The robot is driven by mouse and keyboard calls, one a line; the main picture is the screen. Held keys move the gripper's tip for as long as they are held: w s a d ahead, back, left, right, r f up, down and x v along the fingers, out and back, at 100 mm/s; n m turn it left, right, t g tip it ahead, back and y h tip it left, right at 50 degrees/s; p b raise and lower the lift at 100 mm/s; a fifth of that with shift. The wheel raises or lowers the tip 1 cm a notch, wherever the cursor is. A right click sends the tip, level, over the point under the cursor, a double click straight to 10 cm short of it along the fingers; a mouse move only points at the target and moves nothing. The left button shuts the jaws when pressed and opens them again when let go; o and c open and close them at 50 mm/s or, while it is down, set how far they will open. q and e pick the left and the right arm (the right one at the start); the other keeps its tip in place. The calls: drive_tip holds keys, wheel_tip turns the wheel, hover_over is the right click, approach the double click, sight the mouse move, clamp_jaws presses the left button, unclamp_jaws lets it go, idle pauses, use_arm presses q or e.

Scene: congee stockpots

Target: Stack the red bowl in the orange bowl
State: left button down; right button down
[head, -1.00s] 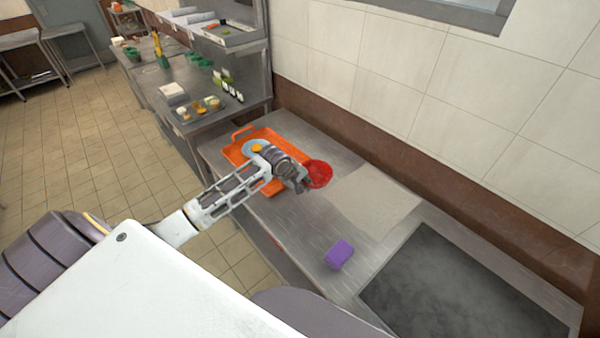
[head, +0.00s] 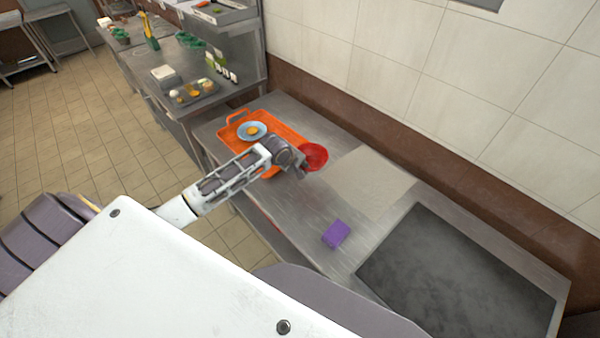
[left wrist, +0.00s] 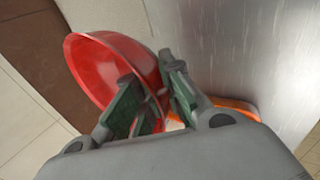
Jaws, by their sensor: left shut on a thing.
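The red bowl (head: 315,155) is at the tip of my left gripper (head: 302,168), off the right end of the orange tray. In the left wrist view the red bowl (left wrist: 112,65) is tilted, with its wall between the two green-padded fingers of my left gripper (left wrist: 155,98). The gripper is shut on it. An orange edge (left wrist: 238,104) shows behind the right finger; I cannot tell whether it is the orange bowl or the tray. The orange bowl is not clearly visible in the head view, where my arm covers part of the tray. My right gripper is out of view.
A purple block (head: 336,234), a pale board (head: 358,183) and a dark slab (head: 455,285) are on the steel counter (head: 290,215). A tiled wall runs behind.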

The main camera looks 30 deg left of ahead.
use_arm(q)
drive_tip(key=shift+f, duration=2.25)
drive_tip(key=shift+f+p, duration=0.45)
drive_tip(key=shift+f, duration=1.45)
drive_tip(key=shift+f, duration=0.1)
drive_tip(key=c, duration=1.8)
unclamp_jaws()
drive_tip(key=shift+c, duration=0.2)
drive_tip(key=b+v, duration=0.1)
drive_tip(key=v, duration=1.1)
